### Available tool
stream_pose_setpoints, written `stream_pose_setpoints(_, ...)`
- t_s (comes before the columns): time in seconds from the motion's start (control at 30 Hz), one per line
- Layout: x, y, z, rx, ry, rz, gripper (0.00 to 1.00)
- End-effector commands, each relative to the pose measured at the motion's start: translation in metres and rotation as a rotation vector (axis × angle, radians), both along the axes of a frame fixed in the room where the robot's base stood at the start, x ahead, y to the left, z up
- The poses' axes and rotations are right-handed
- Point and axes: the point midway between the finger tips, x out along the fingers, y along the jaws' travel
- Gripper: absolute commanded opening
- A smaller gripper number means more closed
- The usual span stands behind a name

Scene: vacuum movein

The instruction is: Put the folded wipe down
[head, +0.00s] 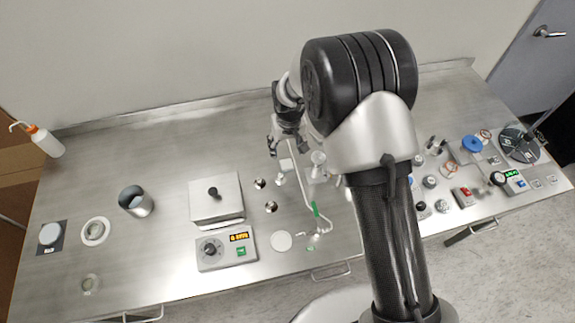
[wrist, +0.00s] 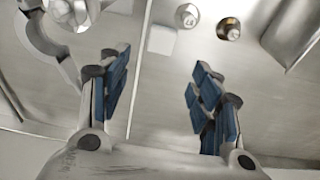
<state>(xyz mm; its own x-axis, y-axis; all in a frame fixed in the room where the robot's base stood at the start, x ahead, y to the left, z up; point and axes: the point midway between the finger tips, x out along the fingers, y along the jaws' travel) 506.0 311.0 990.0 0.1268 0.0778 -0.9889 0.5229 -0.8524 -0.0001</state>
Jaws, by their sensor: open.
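A small white square, which looks like the folded wipe (head: 287,165), lies flat on the steel bench (head: 150,165) just below my gripper (head: 277,146) in the head view. The wipe also shows in the wrist view (wrist: 161,40), between and beyond the fingertips. My gripper is open in the wrist view (wrist: 158,85), with its blue-padded fingers spread wide and only bare metal between them. The wipe is apart from both fingers. How high the fingers are above the bench is hard to tell.
A lidded steel box (head: 216,199) and a controller with a lit display (head: 226,250) stand to the left. A steel cup (head: 136,201) is farther left. Glassware with a green clip (head: 315,210) is close on the right. The back left of the bench is clear.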

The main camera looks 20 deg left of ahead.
Motion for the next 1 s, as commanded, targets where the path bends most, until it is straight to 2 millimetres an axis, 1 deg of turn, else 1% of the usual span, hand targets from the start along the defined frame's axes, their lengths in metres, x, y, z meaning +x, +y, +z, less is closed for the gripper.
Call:
stream_pose_setpoints(0.03, 0.001, 0.0, -0.013, -0.001, 0.002, 0.0, 0.58)
stream_pose_setpoints(0.13, 0.003, 0.002, -0.03, -0.001, 0.002, 0.0, 0.58)
stream_pose_setpoints(0.23, 0.005, 0.003, -0.039, 0.0, 0.0, 0.0, 0.58)
stream_pose_setpoints(0.47, 0.004, 0.002, -0.051, -0.001, 0.001, 0.0, 0.58)
stream_pose_setpoints(0.67, 0.0, 0.001, -0.08, -0.001, 0.002, 0.0, 0.58)
stream_pose_setpoints(0.73, 0.003, 0.003, -0.09, -0.001, 0.001, 0.0, 0.58)
stream_pose_setpoints(0.83, 0.004, 0.003, -0.097, 0.0, 0.0, 0.0, 0.58)
stream_pose_setpoints(1.0, 0.004, 0.003, -0.096, 0.0, 0.0, 0.0, 0.58)
